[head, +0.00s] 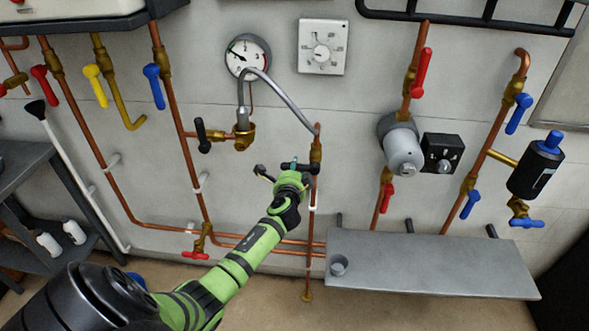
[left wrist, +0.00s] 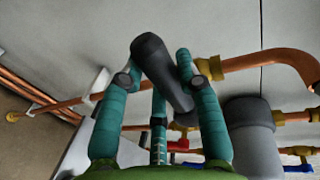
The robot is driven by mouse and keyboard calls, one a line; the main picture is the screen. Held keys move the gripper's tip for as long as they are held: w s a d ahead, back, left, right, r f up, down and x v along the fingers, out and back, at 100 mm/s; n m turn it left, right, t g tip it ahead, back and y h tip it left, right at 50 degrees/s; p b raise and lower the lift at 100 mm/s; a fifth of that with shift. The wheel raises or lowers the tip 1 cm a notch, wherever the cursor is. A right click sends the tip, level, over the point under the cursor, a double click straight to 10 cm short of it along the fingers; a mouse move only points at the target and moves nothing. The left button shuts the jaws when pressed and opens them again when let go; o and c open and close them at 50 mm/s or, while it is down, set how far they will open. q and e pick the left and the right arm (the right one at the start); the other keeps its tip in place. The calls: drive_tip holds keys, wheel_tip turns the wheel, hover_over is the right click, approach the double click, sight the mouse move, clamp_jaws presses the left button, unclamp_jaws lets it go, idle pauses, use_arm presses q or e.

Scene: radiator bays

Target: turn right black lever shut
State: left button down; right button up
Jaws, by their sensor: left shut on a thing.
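The right black lever (head: 298,166) sits on a brass valve (head: 316,152) in a vertical copper pipe, below the end of the grey hose. In the head view it looks roughly crosswise to the pipe. In the left wrist view the black lever (left wrist: 160,70) lies between the green fingers, its rounded end close to the camera. My left gripper (head: 294,174) is shut on this lever; the fingers also show in the left wrist view (left wrist: 162,88). The gripper partly hides the lever and pipe in the head view. The left black lever (head: 201,135) hangs about upright. My right gripper is not in view.
The grey hose (head: 285,92) arches above the gripper, under the pressure gauge (head: 248,57). A grey shelf (head: 440,265) with a small cup juts out at lower right. A grey cylinder (head: 402,150) stands to the right. Wall between is clear.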

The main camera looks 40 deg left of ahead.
use_arm(q)
drive_tip(key=shift+a+r, duration=0.1)
drive_tip(key=c, duration=0.8)
unclamp_jaws()
drive_tip(key=shift+c, duration=0.2)
drive_tip(key=shift+s, duration=0.1)
drive_tip(key=shift+s+d, duration=0.15)
drive_tip(key=shift+d, duration=0.1)
drive_tip(key=v, duration=1.1)
drive_tip(key=shift+s, duration=0.2)
drive_tip(key=shift+r, duration=0.1)
